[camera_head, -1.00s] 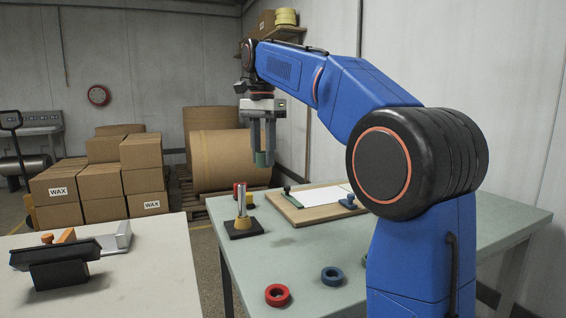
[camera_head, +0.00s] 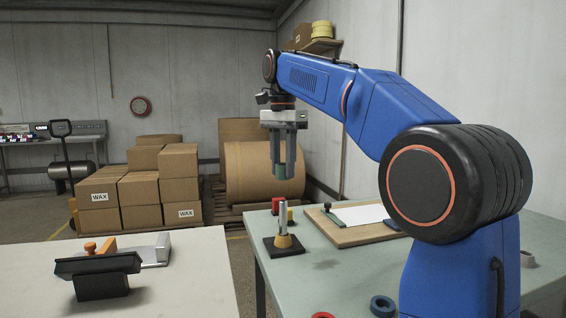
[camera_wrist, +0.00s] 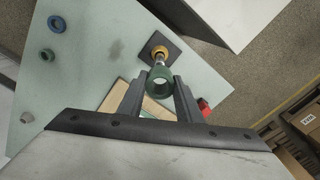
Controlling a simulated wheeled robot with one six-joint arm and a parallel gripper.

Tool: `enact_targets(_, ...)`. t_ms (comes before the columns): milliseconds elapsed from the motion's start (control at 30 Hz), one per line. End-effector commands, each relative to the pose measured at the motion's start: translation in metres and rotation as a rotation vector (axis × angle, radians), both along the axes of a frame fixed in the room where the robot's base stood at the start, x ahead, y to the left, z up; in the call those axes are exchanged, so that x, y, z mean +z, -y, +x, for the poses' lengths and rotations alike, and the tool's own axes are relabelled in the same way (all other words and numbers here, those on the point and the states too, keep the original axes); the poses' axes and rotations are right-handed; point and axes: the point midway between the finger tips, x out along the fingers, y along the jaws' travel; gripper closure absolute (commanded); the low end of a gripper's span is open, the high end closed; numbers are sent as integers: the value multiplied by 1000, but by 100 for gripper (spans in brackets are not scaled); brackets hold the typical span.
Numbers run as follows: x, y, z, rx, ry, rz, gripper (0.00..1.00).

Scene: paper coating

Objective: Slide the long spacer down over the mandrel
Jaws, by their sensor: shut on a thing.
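The mandrel (camera_head: 283,214) is a pale metal post that stands upright in a yellow collar (camera_head: 285,241) on a square black base (camera_head: 275,251). My gripper (camera_head: 284,168) is shut on a green long spacer (camera_head: 281,171), which hangs above the mandrel in the head view. In the wrist view the spacer (camera_wrist: 151,88) is a hollow tube between the fingertips (camera_wrist: 159,84). The mandrel (camera_wrist: 160,60) shows just beyond its rim there, on the black base (camera_wrist: 172,43). The spacer and mandrel appear apart.
The green table (camera_head: 330,270) also holds a board with white paper (camera_head: 362,214), a red block (camera_head: 277,204) and a blue ring (camera_head: 382,306). A second table (camera_head: 190,290) with a black-and-orange tool (camera_head: 100,270) stands left. Wax boxes (camera_head: 98,197) are behind.

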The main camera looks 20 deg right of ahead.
Motion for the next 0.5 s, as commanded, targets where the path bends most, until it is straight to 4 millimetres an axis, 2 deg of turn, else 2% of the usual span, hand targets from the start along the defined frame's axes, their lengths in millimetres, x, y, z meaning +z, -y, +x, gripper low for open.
enact_targets(500, -38, 0, -1, 0, 0, 0, 92)
